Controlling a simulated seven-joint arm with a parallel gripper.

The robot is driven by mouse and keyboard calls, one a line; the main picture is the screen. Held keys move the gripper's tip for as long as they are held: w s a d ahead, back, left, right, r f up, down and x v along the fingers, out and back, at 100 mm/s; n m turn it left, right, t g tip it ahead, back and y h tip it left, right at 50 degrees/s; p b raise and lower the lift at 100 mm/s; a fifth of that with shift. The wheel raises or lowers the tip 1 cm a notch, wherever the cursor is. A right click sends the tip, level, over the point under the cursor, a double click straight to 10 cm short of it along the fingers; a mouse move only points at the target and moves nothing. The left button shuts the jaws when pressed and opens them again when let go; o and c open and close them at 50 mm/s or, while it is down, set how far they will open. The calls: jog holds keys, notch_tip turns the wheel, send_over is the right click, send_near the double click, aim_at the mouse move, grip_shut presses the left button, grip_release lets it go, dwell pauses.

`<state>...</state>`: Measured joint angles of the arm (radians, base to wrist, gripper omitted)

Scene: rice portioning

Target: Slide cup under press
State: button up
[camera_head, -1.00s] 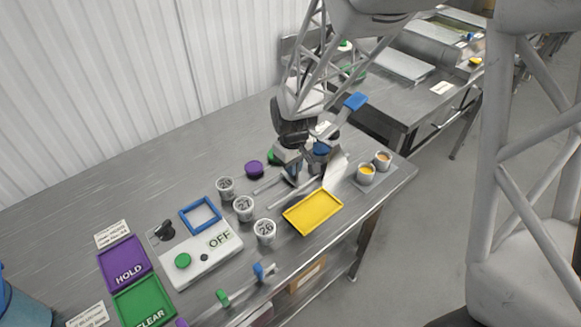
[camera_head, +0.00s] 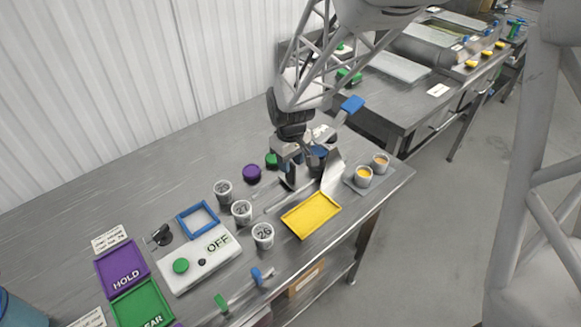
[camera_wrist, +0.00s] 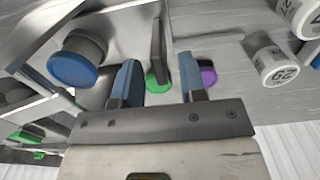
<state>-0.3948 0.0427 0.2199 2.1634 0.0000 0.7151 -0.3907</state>
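Three white numbered cups (camera_head: 242,211) stand upright in a row left of the yellow tray; two also show at the upper right of the wrist view (camera_wrist: 274,66). A metal fixture (camera_head: 333,172) with a round blue knob (camera_wrist: 72,68), possibly the press, stands right of my gripper. My gripper (camera_head: 292,165) is low beside this fixture. Its blue fingers (camera_wrist: 160,82) are apart with nothing clasped. A grey upright bar (camera_wrist: 157,45) and a green knob show beyond the gap between them. No cup is between the fingers. My arm hides part of the fixture.
A yellow tray (camera_head: 311,215) lies at the front edge. Two cups with orange contents (camera_head: 364,178) stand at the right. A purple knob (camera_head: 252,174) is behind the cups. A white OFF box (camera_head: 199,260), blue frame (camera_head: 198,218) and HOLD tray (camera_head: 122,266) are left.

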jog(key=shift+r, duration=2.2)
jog(key=shift+r, duration=0.9)
jog(key=shift+f, duration=0.1)
jog(key=shift+f, duration=3.85)
grip_shut()
